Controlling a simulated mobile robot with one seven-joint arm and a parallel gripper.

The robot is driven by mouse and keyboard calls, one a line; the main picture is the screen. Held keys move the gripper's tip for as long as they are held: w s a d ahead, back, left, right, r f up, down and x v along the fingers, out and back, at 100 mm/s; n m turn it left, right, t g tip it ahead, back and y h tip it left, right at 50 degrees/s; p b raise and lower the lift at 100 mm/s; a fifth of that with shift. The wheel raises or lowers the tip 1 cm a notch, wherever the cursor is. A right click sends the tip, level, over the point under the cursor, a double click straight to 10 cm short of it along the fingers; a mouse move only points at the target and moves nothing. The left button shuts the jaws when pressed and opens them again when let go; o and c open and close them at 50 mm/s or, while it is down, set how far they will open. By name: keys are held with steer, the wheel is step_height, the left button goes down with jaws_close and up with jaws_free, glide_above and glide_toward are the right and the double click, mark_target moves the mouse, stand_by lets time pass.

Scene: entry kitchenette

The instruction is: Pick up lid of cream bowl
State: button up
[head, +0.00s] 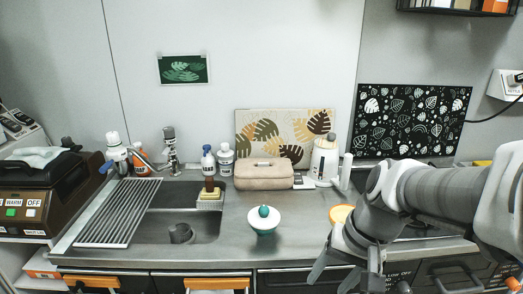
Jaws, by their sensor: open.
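A cream-white bowl (264,228) stands on the steel counter, a little right of the sink. A dark green, egg-shaped knob (264,211) shows at its top centre, on a pale top surface that looks like the lid (252,216). I cannot make out the seam between lid and bowl. My gripper (333,276) is open and empty at the counter's front edge. It is to the right of the bowl and nearer the camera, clearly apart from it.
A steel sink with a ribbed drain rack (120,212) lies left of the bowl. A beige case (261,174), bottles (225,160) and a white kettle (324,160) stand behind. An orange-yellow round item (341,214) lies beside my arm. Counter around the bowl is clear.

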steer(key=w+d+f+m+y+b, duration=0.2)
steer(key=f+b, duration=0.4)
steer(key=f, duration=1.1)
steer(key=w+d+f+m+t+y+b, duration=0.1)
steer(key=f+m+y+b, duration=0.3)
steer(key=f, duration=1.3)
steer(key=w+d+f+m+y+b, duration=0.3)
steer(key=f+m+b, duration=0.5)
steer(key=f, duration=0.9)
steer(key=shift+w+f+t+y, duration=0.1)
steer(key=shift+w+t+y, duration=0.3)
steer(key=shift+w, duration=0.05)
steer(key=b+x, duration=0.2)
steer(key=x, duration=0.5)
steer(key=shift+w+a+f, duration=0.1)
steer(key=shift+a, duration=0.05)
jaws_close()
